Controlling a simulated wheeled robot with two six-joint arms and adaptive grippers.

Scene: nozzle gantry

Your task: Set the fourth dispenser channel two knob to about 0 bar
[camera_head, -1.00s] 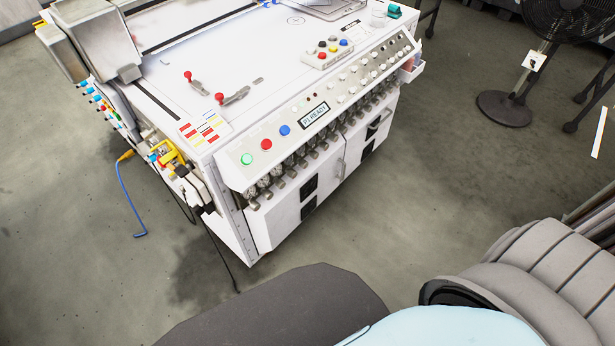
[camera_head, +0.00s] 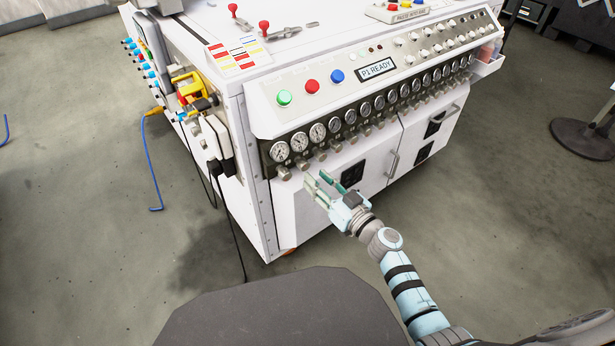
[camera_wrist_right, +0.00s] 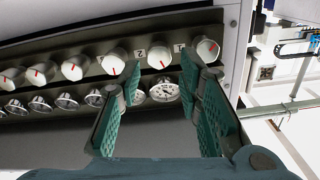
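A row of round pressure gauges (camera_head: 317,132) runs along the front of the white cabinet, with a row of small knobs (camera_head: 320,155) below them. In the right wrist view the pale knobs (camera_wrist_right: 113,62) carry red marks and appear above the gauges (camera_wrist_right: 67,102). I cannot tell which knob belongs to the fourth dispenser channel two. My right gripper (camera_head: 321,184) is open and empty, in front of the cabinet just below the left end of the knob row. In the wrist view its green fingers (camera_wrist_right: 160,108) stand apart, with gauges showing between them. My left gripper is not in view.
The sloped panel holds green (camera_head: 284,97), red (camera_head: 312,87) and blue (camera_head: 337,76) buttons, a display (camera_head: 377,68) reading "P1 READY" and more white knobs (camera_head: 437,48). A door handle (camera_head: 393,164) sticks out. Floor in front is clear.

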